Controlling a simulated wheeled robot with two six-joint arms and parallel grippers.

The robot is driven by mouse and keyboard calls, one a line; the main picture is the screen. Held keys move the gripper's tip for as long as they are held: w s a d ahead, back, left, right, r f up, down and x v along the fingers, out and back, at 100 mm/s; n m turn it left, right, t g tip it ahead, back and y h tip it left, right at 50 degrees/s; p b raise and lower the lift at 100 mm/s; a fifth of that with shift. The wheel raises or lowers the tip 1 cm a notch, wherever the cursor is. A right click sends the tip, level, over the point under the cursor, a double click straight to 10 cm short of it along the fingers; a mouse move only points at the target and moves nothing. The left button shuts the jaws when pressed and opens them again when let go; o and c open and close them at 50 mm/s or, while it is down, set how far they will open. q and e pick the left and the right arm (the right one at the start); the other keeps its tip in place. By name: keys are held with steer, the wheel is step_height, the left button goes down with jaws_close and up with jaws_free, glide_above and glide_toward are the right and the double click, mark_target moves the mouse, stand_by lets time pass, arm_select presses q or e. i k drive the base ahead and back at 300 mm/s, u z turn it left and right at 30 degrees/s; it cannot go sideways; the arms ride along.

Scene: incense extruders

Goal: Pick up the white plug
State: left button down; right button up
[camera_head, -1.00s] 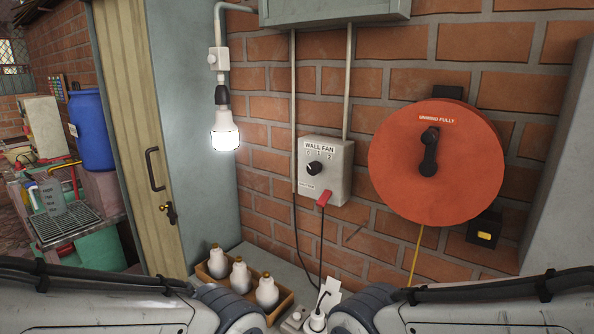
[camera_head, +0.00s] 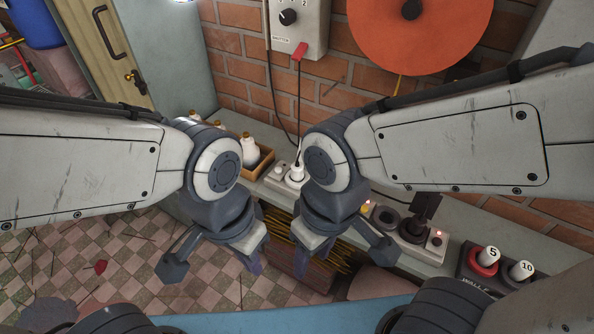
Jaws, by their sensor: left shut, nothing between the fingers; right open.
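A white plug (camera_head: 297,173) with a black cord stands in a light power strip (camera_head: 276,181) on the ledge against the brick wall, partly beside my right wrist. My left gripper (camera_head: 251,264) is shut and empty, in front of and below the ledge, to the left of the plug. My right gripper (camera_head: 308,262) is open and empty, also in front of the ledge and lower in the picture than the plug. Both grippers point downward, and neither touches the plug.
Yellow sticks lie below the ledge.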

mark_target(297, 173)
steer(key=z, duration=0.95)
steer(key=i, duration=0.4)
steer(key=z, duration=0.1)
